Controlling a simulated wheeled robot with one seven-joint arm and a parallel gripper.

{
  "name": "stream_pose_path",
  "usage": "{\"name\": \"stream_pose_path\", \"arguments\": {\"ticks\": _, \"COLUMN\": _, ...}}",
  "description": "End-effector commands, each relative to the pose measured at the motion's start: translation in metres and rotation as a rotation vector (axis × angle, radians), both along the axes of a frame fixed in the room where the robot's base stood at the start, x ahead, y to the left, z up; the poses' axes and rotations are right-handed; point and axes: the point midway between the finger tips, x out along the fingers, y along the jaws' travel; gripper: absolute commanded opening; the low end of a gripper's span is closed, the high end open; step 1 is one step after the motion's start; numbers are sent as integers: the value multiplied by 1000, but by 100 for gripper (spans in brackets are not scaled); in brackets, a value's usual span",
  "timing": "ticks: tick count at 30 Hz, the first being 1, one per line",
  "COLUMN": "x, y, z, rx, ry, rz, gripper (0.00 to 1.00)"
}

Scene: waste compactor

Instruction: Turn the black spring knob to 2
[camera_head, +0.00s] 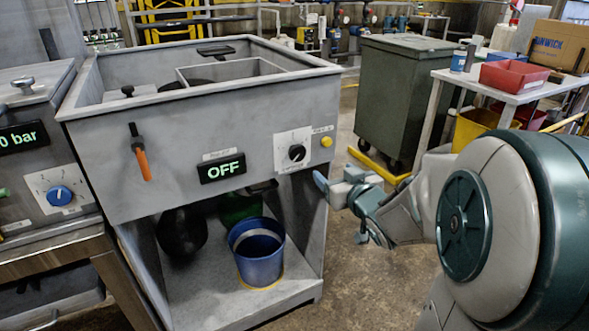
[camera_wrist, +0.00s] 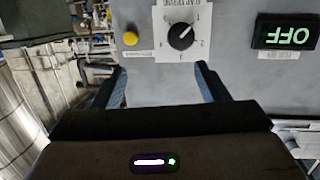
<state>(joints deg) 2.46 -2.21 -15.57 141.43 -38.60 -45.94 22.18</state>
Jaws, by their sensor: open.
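The black knob (camera_head: 297,153) sits on a white dial plate (camera_head: 283,142) on the front of the grey machine. It also shows in the wrist view (camera_wrist: 180,36), upside down, with its white pointer line aimed to the upper right there. Small numbers ring it, hard to read. My gripper (camera_head: 340,210) is to the right of and below the knob in the head view. In the wrist view my gripper (camera_wrist: 163,84) is open and empty, with one blue-padded finger on each side, and the knob lies beyond the fingertips, apart from them.
A display (camera_head: 221,168) reading OFF is left of the knob. A yellow button (camera_head: 326,141) is right of it. An orange-handled lever (camera_head: 140,152) and a blue knob (camera_head: 59,195) are farther left. A blue bucket (camera_head: 258,255) stands below. A green bin (camera_head: 400,95) stands behind.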

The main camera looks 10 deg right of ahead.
Motion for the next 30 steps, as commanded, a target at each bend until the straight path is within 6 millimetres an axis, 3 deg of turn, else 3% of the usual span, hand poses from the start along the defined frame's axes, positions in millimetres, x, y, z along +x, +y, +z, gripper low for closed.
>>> {"name": "stream_pose_path", "arguments": {"ticks": 1, "x": 2, "y": 3, "z": -17, "rx": 12, "ry": -34, "rz": 33, "gripper": 68}}
{"name": "stream_pose_path", "arguments": {"ticks": 3, "x": 3, "y": 7, "z": -22, "rx": 31, "ry": -76, "rz": 76, "gripper": 68}}
{"name": "stream_pose_path", "arguments": {"ticks": 13, "x": 11, "y": 19, "z": -24, "rx": 64, "ry": -147, "rz": 157, "gripper": 68}}
{"name": "stream_pose_path", "arguments": {"ticks": 30, "x": 115, "y": 53, "z": -24, "rx": 64, "ry": -146, "rz": 155, "gripper": 68}}
